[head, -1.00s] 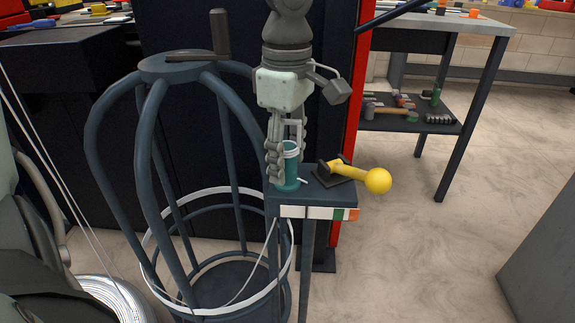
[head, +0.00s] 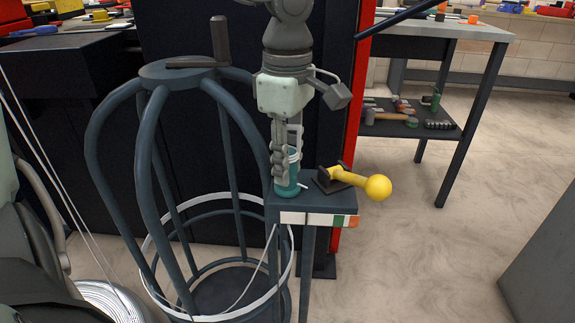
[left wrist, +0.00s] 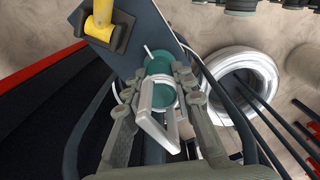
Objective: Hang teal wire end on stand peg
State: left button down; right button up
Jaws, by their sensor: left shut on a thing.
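The teal wire end (head: 287,186) is a small upright teal cylinder with a white band near its top. It is at the small dark stand's top (head: 318,206), and a short white wire tip sticks out on its right. My left gripper (head: 287,166) points down and is shut around its upper part. In the left wrist view the teal piece (left wrist: 158,65) shows between and beyond the fingers (left wrist: 157,90), with a pale rectangular frame (left wrist: 157,125) in front. I see no separate peg; the fingers and teal piece may hide it. My right gripper is out of view.
A yellow ball-ended lever (head: 377,188) sits on the stand's right side. A dark blue barrel-shaped cage (head: 99,150) with a crank stands left, with white wire looped inside. A white wire coil (head: 108,298) lies at lower left. The floor right of the stand is clear.

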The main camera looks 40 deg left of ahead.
pick_arm(q)
notch_tip(320, 180, up, 28)
jog(key=p, duration=0.1)
jog(key=shift+p, duration=0.4)
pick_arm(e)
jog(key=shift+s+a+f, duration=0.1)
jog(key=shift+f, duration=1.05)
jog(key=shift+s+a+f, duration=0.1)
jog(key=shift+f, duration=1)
pick_arm(q)
jog(key=shift+f, duration=0.1)
jog(key=c, duration=1.8)
grip_release()
grip_shut()
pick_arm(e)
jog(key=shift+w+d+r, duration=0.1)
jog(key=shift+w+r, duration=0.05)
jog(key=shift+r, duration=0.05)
